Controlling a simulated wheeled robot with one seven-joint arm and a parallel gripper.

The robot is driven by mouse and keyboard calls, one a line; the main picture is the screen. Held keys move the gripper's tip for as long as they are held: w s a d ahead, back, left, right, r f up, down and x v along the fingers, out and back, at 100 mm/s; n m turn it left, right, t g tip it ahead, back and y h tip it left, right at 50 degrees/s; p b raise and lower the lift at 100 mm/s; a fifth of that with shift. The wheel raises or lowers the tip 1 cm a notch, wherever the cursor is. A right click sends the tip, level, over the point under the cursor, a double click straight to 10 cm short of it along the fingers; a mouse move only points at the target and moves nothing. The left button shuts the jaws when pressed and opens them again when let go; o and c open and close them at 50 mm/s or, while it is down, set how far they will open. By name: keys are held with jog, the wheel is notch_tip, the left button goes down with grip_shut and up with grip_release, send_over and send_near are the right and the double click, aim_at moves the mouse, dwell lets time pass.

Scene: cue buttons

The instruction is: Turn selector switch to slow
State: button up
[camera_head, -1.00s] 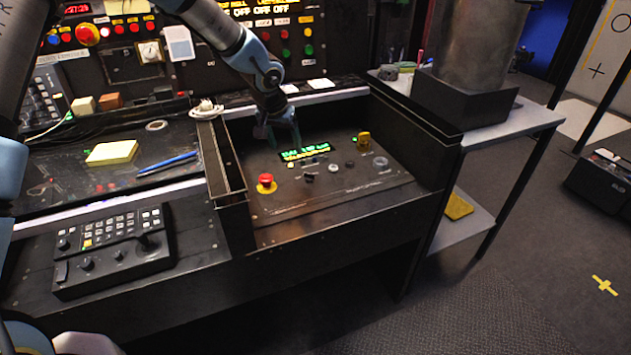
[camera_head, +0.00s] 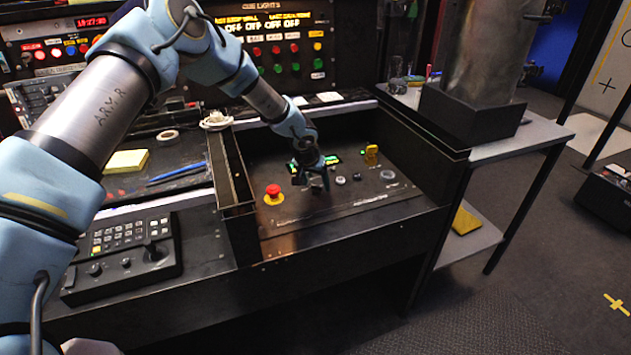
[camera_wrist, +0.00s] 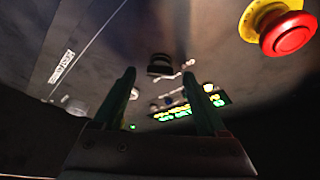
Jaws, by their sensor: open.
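A black knob, which looks like the selector switch (camera_wrist: 160,66), shows in the wrist view just beyond and between my fingertips. Its pointer direction and the "slow" marking are too small to read. In the head view my gripper (camera_head: 318,182) hangs low over the console panel (camera_head: 350,205) and hides this knob. My gripper is open, with its two fingers apart and nothing visible between them. I cannot tell whether a fingertip touches the knob.
A red emergency-stop button (camera_head: 273,191) on a yellow base stands left of my gripper. A lit display (camera_wrist: 190,112), a yellow switch (camera_head: 371,151) and a grey knob (camera_head: 388,175) share the panel. A raised divider (camera_head: 232,175) borders the panel's left side.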

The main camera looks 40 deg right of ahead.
jog(key=shift+f, duration=0.25)
grip_shut()
dwell(0.5)
